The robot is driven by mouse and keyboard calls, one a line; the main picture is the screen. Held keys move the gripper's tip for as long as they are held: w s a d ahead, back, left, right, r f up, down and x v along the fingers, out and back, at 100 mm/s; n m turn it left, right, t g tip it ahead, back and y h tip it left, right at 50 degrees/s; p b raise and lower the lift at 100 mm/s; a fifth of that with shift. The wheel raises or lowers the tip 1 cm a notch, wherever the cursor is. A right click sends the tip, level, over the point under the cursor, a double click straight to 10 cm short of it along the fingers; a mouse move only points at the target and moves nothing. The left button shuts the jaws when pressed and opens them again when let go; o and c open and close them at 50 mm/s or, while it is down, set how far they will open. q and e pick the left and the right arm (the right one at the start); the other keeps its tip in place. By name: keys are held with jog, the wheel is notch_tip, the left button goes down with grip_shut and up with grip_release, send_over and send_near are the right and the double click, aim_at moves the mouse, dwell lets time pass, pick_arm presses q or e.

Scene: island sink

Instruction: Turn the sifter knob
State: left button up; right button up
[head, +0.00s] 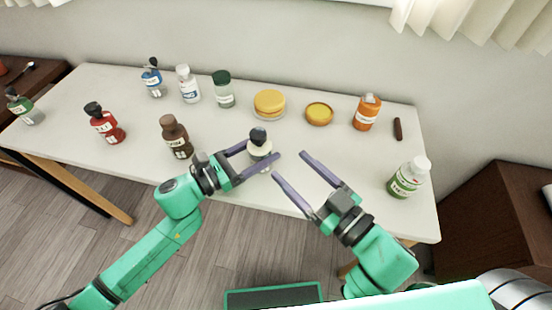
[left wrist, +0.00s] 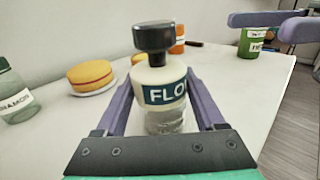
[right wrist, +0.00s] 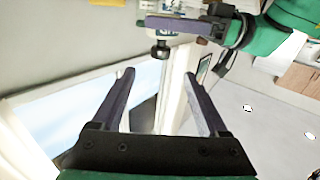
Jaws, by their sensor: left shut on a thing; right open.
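The sifter (head: 260,153) is a pale container with a blue label starting "FLO" and a dark knob (head: 258,135) on top. In the left wrist view, its body (left wrist: 158,78) stands upright between my fingers, with the knob (left wrist: 154,38) uncovered above them. My left gripper (head: 263,149) is shut on the sifter's body, near the table's front edge.
On the white table (head: 330,185), a brown bottle (head: 176,138) stands left of the sifter. An orange jar (head: 366,112) and green jar (head: 408,178) stand right. The table between sifter and green jar is clear.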

dwell(0.3)
jog(key=n+g+y, duration=0.4)
send_near(251, 132)
jog(key=x, duration=1.1)
jog(key=shift+w+a+f, duration=0.1)
jog(key=shift+w+f, duration=0.25)
jog(key=shift+w, duration=0.05)
grip_shut()
jog(key=shift+m, duration=0.3)
